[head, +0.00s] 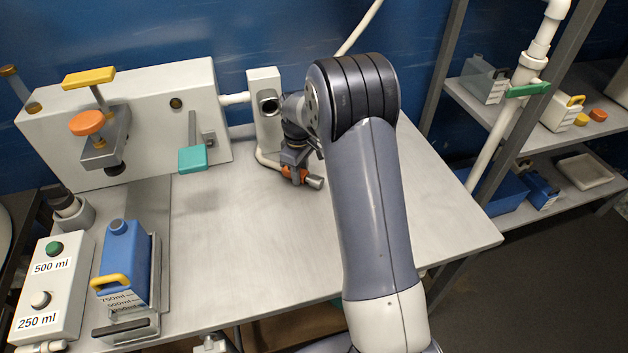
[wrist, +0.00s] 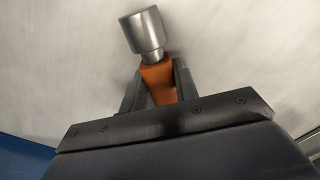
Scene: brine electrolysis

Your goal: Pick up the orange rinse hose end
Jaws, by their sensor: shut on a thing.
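The orange rinse hose end (head: 291,174) is just above or at the grey worktop, near the white post at the back right of the bench; I cannot tell if it touches the top. In the wrist view its orange grip (wrist: 158,83) sits between the two dark fingers, with a silver metal tip (wrist: 142,33) pointing away from me. My gripper (head: 296,168) is shut on the orange part; it also shows in the wrist view (wrist: 160,92). My own arm hides part of the bench to the right.
The white post (head: 264,90) stands close to the left of my wrist. A large white panel (head: 140,150) carries a teal lever (head: 193,158) and an orange knob (head: 87,122). A blue jug (head: 124,265) stands front left. The worktop's middle (head: 235,240) is clear.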

